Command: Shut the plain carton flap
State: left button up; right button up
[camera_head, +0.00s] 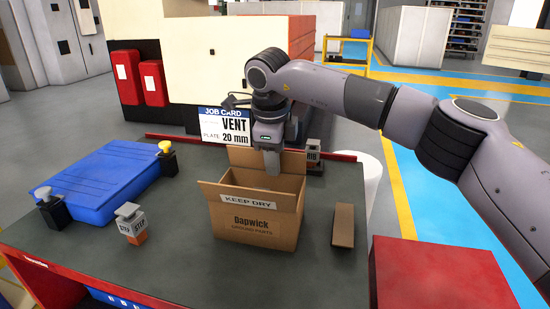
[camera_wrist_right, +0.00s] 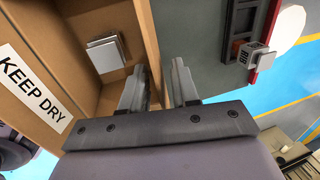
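An open brown carton (camera_head: 256,229) marked Dapwick stands in the middle of the table. Its KEEP DRY flap (camera_head: 216,194) is at the front, raised. A plain flap (camera_head: 240,157) stands up at the back. My right gripper (camera_head: 272,170) points down over the carton beside the plain flap. In the right wrist view its open fingers (camera_wrist_right: 160,88) are apart, with the end of a carton panel (camera_wrist_right: 150,48) near the left finger; I cannot tell whether they touch. A metal-topped block (camera_wrist_right: 105,53) lies inside the carton. My left gripper is not in view.
A brown block (camera_head: 343,225) lies right of the carton, and a red box (camera_head: 430,275) is at the right. A STEP block (camera_head: 131,222) and blue case (camera_head: 100,180) are on the left. A job card (camera_head: 225,126) and another block (camera_head: 314,155) are behind.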

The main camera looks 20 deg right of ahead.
jog(key=shift+c, duration=0.3)
grip_shut()
jog(key=shift+f, duration=0.1)
